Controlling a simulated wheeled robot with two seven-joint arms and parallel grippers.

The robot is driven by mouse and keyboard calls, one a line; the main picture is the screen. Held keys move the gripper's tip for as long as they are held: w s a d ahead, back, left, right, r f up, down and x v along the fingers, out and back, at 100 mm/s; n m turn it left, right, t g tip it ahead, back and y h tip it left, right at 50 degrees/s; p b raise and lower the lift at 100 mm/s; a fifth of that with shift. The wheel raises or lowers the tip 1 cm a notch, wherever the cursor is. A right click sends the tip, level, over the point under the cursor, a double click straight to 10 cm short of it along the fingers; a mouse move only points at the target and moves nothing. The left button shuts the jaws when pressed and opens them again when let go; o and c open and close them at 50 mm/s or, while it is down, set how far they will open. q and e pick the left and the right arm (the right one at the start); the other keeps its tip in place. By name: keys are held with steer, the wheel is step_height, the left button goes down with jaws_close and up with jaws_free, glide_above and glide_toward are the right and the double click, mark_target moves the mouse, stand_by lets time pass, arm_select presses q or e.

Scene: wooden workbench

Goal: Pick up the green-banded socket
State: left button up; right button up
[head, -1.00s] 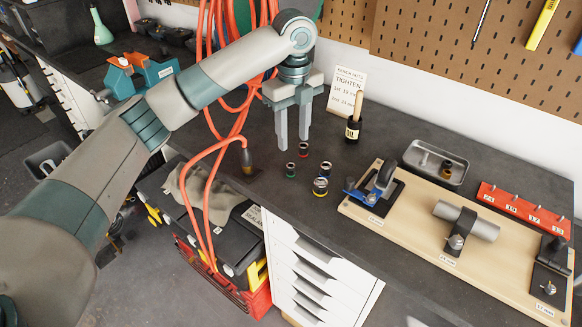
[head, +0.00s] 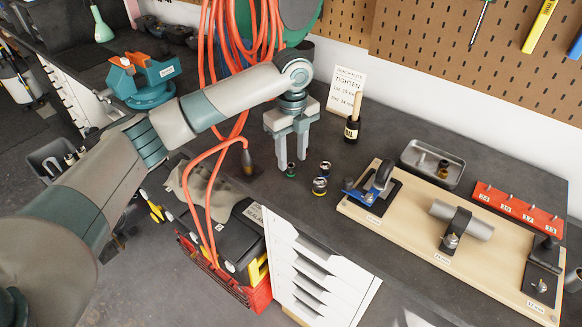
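The green-banded socket (head: 291,171) stands upright on the dark bench top, near the front edge above the white drawers. My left gripper (head: 291,162) points down over it with fingers apart. The fingertips appear on either side of the socket in the picture; I cannot tell whether they touch it. A yellow-banded socket (head: 320,186) and a blue-banded socket (head: 325,168) stand to its right. The red-banded socket is hidden, probably behind my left gripper's fingers. My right gripper is out of view.
A wooden board (head: 404,225) with clamps lies to the right, with a metal tray (head: 419,160) behind it. Orange hose (head: 214,165) hangs at the left of my gripper.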

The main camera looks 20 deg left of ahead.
mark_target(291, 164)
arm_select(q)
steer(key=shift+a+f+p, duration=0.15)
steer(key=shift+f+p, duration=0.45)
steer(key=shift+f, duration=1.25)
steer(key=shift+c, duration=0.6)
jaws_close()
